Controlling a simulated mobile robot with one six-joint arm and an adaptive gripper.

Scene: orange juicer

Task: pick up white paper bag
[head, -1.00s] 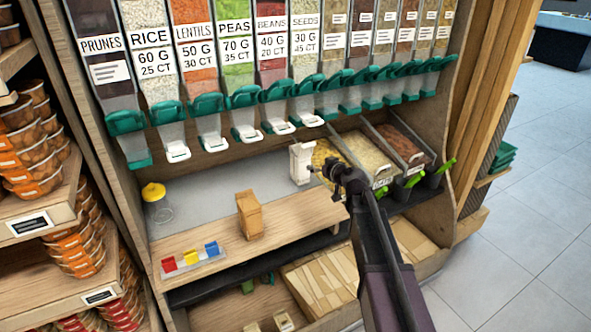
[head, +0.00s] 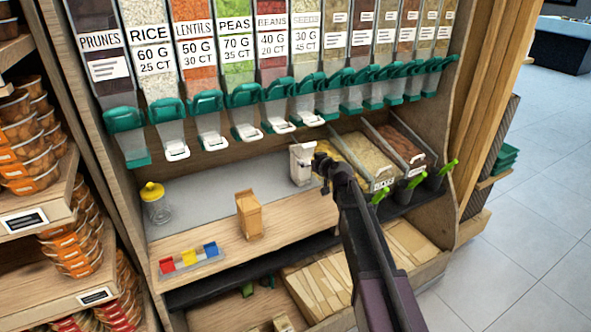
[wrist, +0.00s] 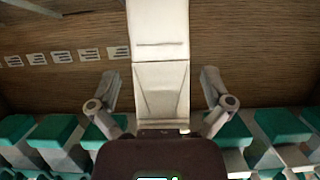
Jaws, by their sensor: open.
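The white paper bag (head: 302,163) stands upright at the right end of the grey counter, below the seeds dispenser. My gripper (head: 320,163) is at its right side in the head view, very close to it. In the wrist view the white paper bag (wrist: 160,75) fills the middle, between the two spread fingers of my gripper (wrist: 160,98). A gap shows between each finger and the bag, so the gripper is open and not holding it. The lower part of the bag is hidden by my gripper's body in the wrist view.
A brown paper bag (head: 249,215) stands on the wooden ledge left of the white one. A yellow-lidded jar (head: 156,205) and a tray of coloured blocks (head: 190,262) are further left. Open food bins (head: 365,157) lie to the right. Teal-handled dispensers (head: 245,100) hang above.

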